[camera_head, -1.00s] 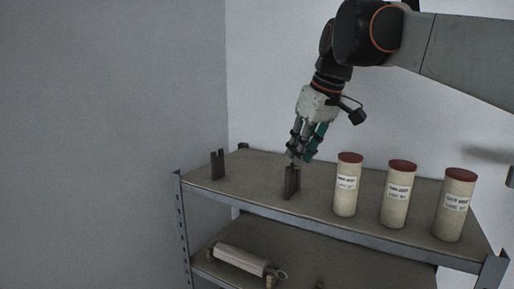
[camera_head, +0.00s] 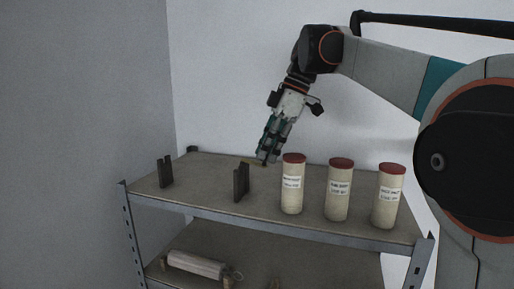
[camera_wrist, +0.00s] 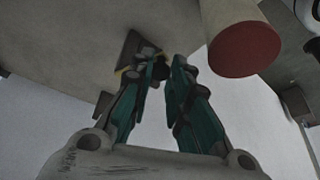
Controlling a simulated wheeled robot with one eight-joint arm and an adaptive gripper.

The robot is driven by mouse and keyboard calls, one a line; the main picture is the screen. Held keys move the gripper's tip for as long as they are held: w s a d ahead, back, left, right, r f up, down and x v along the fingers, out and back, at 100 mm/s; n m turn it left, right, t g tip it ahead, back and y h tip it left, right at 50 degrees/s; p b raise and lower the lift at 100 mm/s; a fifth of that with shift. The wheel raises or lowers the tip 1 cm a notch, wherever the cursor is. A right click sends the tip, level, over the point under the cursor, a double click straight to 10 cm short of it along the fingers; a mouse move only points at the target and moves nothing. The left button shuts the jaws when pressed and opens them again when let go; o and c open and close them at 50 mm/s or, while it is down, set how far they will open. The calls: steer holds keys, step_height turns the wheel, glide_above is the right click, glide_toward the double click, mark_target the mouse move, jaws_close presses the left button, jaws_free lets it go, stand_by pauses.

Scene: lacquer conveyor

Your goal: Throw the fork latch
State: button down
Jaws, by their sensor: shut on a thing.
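Two dark forked uprights stand on the top shelf: a left one (camera_head: 166,172) and a middle one (camera_head: 241,182). My gripper (camera_head: 264,161) reaches down just behind and right of the middle upright. In the wrist view its teal-sided fingers (camera_wrist: 168,70) close on a small dark part (camera_wrist: 161,70). What this part belongs to is hidden. A dark block (camera_wrist: 132,48) with a yellowish edge lies beside the fingertips there. A yellowish bit (camera_head: 254,163) shows by the fingertips in the head view. I cannot make out a latch bar across the uprights.
Three cream canisters with red lids stand right of my gripper; the nearest (camera_head: 292,186) is close, and its red lid (camera_wrist: 243,49) fills the upper right of the wrist view. The metal shelf (camera_head: 205,203) has a lower level with a pale cylinder (camera_head: 196,264).

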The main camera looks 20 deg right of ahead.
steer(key=shift+w+d+n, duration=0.3)
steer(key=shift+n, duration=0.4)
steer(key=c, duration=1.4)
jaws_free()
steer(key=shift+w, duration=0.1)
steer(key=shift+c, duration=0.2)
steer(key=w+v, duration=0.1)
steer(key=v, duration=1)
steer(key=shift+s+d+r, duration=0.2)
steer(key=shift+s+r, duration=0.15)
steer(key=shift+r, duration=0.1)
steer(key=shift+f, duration=0.1)
